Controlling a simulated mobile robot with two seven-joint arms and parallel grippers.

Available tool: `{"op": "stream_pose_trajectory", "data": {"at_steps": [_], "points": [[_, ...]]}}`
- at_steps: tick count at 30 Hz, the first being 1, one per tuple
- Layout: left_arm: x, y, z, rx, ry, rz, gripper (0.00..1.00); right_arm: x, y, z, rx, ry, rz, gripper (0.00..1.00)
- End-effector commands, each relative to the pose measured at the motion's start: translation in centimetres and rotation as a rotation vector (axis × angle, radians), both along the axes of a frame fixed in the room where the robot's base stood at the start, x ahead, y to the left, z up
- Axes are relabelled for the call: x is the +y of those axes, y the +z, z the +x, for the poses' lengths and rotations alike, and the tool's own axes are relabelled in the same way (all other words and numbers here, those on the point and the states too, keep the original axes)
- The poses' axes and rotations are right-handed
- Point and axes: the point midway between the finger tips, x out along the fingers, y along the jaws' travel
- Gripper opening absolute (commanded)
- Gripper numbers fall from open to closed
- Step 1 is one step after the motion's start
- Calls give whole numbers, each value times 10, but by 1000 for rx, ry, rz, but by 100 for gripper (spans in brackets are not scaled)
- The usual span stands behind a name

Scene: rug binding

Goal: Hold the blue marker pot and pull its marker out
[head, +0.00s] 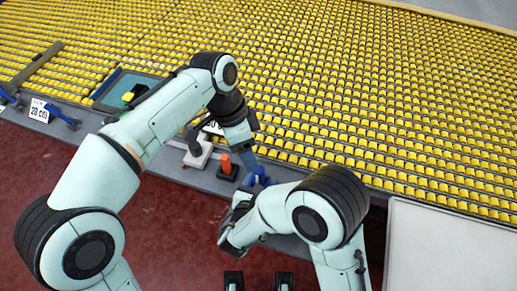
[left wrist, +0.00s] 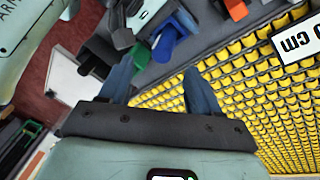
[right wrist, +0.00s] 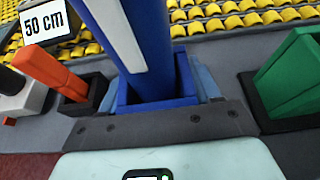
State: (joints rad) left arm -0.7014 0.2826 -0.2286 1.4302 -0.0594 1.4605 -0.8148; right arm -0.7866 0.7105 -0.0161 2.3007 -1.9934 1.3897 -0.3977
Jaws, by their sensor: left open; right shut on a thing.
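The blue marker pot (head: 258,180) stands at the front of the grey ledge. My right gripper is shut on the pot; in the right wrist view its fingers (right wrist: 162,97) flank the blue pot (right wrist: 183,98). My left gripper (head: 248,158) is above the pot. In the left wrist view its fingers (left wrist: 160,85) are open and empty, and the blue marker pot (left wrist: 168,45) lies just beyond their tips. My arms hide part of the pot in the head view.
An orange marker in a dark pot (head: 227,168) stands close left, beside a white block (head: 198,155). A green pot (right wrist: 290,80) is on the other side. Yellow rows fill the back. Number cards such as the 50 cm one (right wrist: 48,25) stand behind.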

Motion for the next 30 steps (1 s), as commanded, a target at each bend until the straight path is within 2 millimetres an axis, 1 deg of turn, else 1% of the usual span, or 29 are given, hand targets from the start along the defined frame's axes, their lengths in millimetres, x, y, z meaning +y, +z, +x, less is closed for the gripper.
{"op": "stream_pose_trajectory", "data": {"at_steps": [1,9,12,15,19,23,30], "points": [[-5,1,-2,5,71,40,63,0,0,0,-1,0,0,23],[-21,8,-6,-13,480,212,63,0,0,0,-1,0,0,23],[-24,10,-6,-29,586,244,63,0,0,0,-1,0,1,23],[-27,12,-7,-41,654,260,63,0,0,0,-1,0,1,23],[-27,9,-7,-46,695,269,63,0,0,0,-1,0,1,23],[-27,-5,-7,-46,699,272,63,0,0,0,-1,0,1,23],[-27,-50,-8,-44,698,272,63,0,1,0,-2,0,0,23]]}}
